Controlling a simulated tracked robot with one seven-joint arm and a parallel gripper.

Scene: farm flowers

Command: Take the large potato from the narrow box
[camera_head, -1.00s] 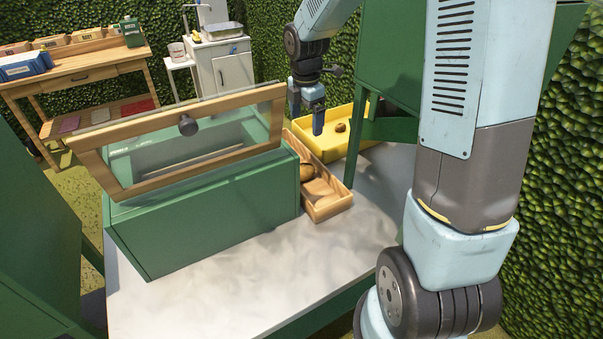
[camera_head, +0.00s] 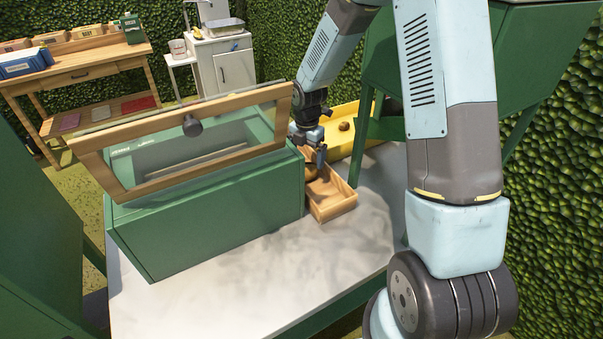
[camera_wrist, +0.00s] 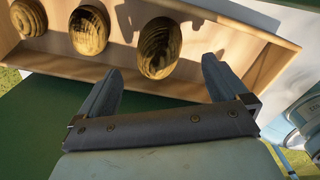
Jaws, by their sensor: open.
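The narrow wooden box (camera_head: 334,207) stands on the white tabletop, against the right side of the green cabinet. In the wrist view the narrow box (camera_wrist: 195,88) holds three brown potatoes in a row. The right potato (camera_wrist: 159,47) looks the largest; the middle potato (camera_wrist: 89,30) and the left potato (camera_wrist: 28,17) are partly cut off or smaller. My gripper (camera_head: 317,158) is over the box's back part. In the wrist view my open gripper (camera_wrist: 161,66) has its fingers on either side of the right potato, without visible contact. The head view hides most of the potatoes.
The green cabinet (camera_head: 205,215) with a raised wood-framed glass lid (camera_head: 185,145) stands close on the left. A yellow tray (camera_head: 345,120) with a round brown item is behind the box. Green legs of a structure stand at right. The tabletop in front is clear.

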